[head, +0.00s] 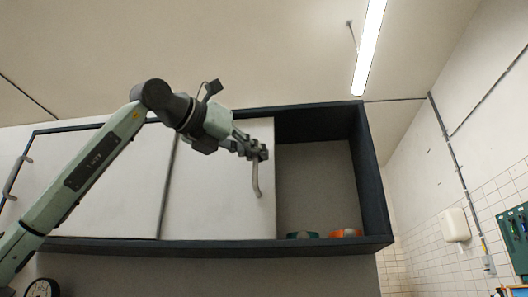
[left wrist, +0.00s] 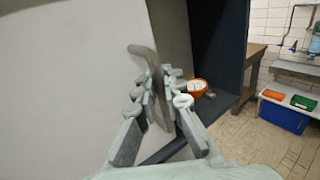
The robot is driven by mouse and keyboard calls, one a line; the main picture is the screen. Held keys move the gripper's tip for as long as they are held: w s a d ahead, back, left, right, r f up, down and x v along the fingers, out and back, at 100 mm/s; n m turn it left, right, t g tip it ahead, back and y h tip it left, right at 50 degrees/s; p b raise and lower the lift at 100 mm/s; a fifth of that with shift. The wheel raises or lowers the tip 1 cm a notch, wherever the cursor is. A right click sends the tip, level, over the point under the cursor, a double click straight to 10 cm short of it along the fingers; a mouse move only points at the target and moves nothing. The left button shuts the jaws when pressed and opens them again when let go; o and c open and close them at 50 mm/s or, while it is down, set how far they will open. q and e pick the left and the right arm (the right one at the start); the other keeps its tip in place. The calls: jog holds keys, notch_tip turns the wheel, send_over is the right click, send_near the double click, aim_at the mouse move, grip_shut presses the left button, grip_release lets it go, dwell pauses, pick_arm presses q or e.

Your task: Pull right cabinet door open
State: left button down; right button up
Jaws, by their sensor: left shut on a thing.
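The right cabinet door (head: 222,195) is a white panel in a dark wall cabinet (head: 322,246). It stands open, with the right part of the cabinet uncovered beside its edge. Its grey bar handle (head: 257,182) is near the door's right edge. My left gripper (head: 258,154) is shut on the upper part of this handle. In the left wrist view, the fingers (left wrist: 162,88) close around the handle (left wrist: 145,54) in front of the white door (left wrist: 75,90); part of the handle is hidden by the fingers. My right gripper is not in view.
A teal item (head: 302,235) and an orange item (head: 345,233) lie on the cabinet floor. The closed left door (head: 105,185) has its own handle (head: 17,177). A wooden table (left wrist: 252,66) and a blue crate (left wrist: 284,114) stand at right in the wrist view.

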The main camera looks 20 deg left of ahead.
pick_arm(q)
jog(key=c, duration=1.6)
grip_release()
jog(key=v, duration=1.2)
jog(key=shift+d, duration=0.1)
